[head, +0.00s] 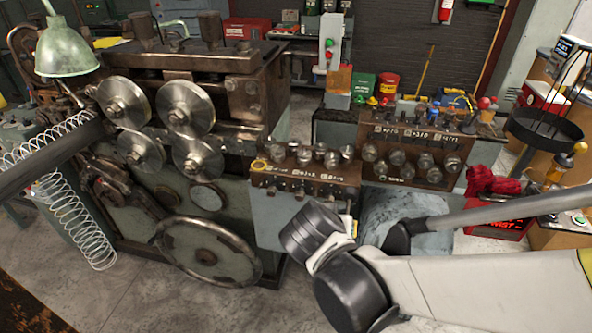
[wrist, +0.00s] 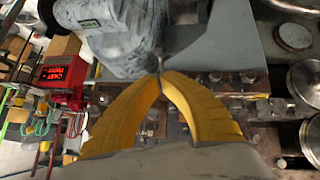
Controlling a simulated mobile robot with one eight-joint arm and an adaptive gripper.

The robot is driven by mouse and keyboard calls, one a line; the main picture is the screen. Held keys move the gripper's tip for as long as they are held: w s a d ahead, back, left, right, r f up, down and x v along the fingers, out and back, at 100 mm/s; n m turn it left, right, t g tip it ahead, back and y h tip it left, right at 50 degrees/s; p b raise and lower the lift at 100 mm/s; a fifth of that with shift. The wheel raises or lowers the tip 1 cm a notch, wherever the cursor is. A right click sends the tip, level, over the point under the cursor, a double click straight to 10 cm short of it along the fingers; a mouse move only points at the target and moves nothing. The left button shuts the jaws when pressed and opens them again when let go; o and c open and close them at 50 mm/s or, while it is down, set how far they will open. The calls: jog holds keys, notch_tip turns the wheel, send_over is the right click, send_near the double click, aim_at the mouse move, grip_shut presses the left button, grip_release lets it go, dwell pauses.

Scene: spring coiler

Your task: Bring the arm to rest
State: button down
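My arm (head: 480,288) reaches in from the lower right of the head view, its white link ending in dark joint housings in front of the bench. My gripper's fingers cannot be made out in the head view. In the wrist view my gripper (wrist: 160,76) shows two yellow fingers that curve in and meet at their tips. It looks shut, with nothing seen between the fingers. Beyond the fingertips are blurred bench parts and a grey draped surface (wrist: 118,38); the fingers appear apart from them.
A spring coiling machine (head: 235,110) with steel rollers stands at the left, with loose wire coils (head: 85,235) beside it. A workbench rack (head: 305,178) of fittings is behind my arm. A red crate (head: 500,229) and a black wire stand (head: 548,130) are at the right. Bare floor shows in front.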

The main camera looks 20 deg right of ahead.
jog(key=s+a+n+y+b, duration=0.4)
jog(key=a+n+y+b, duration=0.1)
jog(key=a+y+b, duration=0.1)
jog(key=shift+s+a+n+t+b, duration=0.2)
jog(key=shift+a+n+t+b, duration=0.15)
jog(key=shift+a, duration=0.3)
jog(key=shift+f, duration=0.1)
dwell(0.6)
